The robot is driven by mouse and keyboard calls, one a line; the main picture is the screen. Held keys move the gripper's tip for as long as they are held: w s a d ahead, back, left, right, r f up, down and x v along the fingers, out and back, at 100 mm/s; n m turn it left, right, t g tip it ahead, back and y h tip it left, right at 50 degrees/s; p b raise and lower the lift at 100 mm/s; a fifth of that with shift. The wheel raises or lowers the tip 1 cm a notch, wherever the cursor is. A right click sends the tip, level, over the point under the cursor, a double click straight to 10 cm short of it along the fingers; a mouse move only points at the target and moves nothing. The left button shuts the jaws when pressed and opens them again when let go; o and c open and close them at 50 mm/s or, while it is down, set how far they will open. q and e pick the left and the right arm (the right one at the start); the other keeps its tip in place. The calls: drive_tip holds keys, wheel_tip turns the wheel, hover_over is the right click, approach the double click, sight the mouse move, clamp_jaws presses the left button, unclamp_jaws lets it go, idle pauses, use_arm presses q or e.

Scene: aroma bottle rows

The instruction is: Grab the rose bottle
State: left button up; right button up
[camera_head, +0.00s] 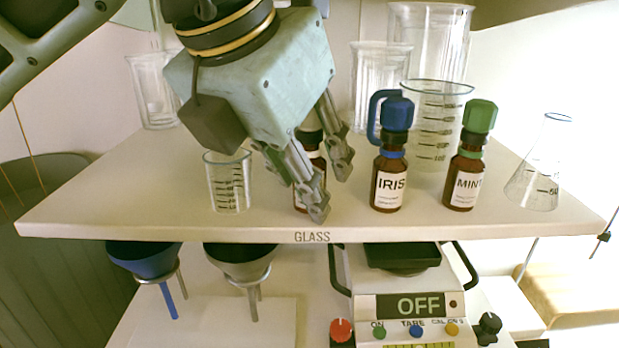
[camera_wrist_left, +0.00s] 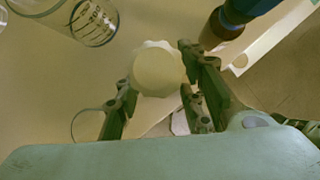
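A brown bottle (camera_head: 299,197) with a white label stands on the shelf, largely hidden behind my left gripper (camera_head: 331,190); I cannot read its label. In the left wrist view a bottle with a cream, scalloped cap (camera_wrist_left: 158,69) sits at the fingertips of my left gripper (camera_wrist_left: 157,80). The fingers are spread on either side of the cap, the right one very close to it; I cannot tell if they touch. The IRIS bottle (camera_head: 389,182) with a blue cap and the MINT bottle (camera_head: 464,180) with a green cap stand to the right. My right gripper is not in view.
A small beaker (camera_head: 228,183) stands left of my left gripper. A large beaker (camera_head: 430,125), tall glasses (camera_head: 380,75) and a flask (camera_head: 537,175) stand behind and right. The shelf (camera_head: 120,205) ends at a front edge above funnels and a scale (camera_head: 405,290).

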use_arm(q)
clamp_jaws()
drive_tip(key=shift+r, duration=0.1)
